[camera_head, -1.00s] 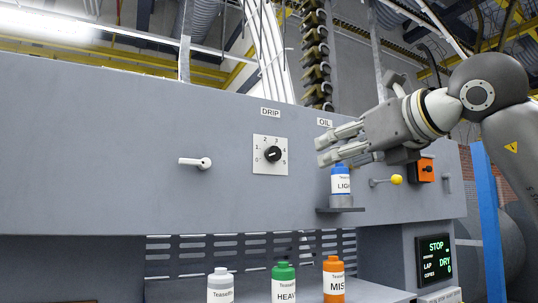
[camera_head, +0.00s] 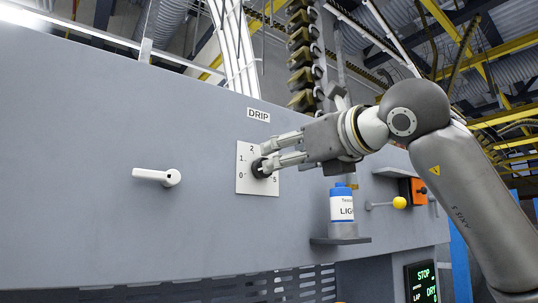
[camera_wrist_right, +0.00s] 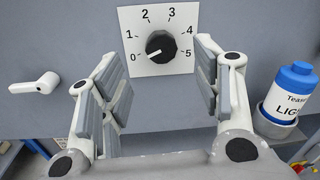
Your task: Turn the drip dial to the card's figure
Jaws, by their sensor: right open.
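The drip dial is a round black knob (camera_head: 261,168) on a white square plate (camera_head: 243,180) under a DRIP label (camera_head: 258,115). In the right wrist view the knob (camera_wrist_right: 160,46) sits among figures 0 to 5, and its pale mark points down-left, towards 0. My right gripper (camera_head: 266,155) is at the plate, partly covering the dial in the head view. In the wrist view its open fingers (camera_wrist_right: 157,58) stand either side of the knob with clear gaps. I see no card with a figure. My left gripper is not in view.
A white lever (camera_head: 158,176) sticks out left of the dial. A blue-capped bottle (camera_head: 342,207) stands on a small shelf (camera_head: 340,240) below my right gripper. A yellow-knobbed lever (camera_head: 399,203) and an orange switch box (camera_head: 413,190) are further right.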

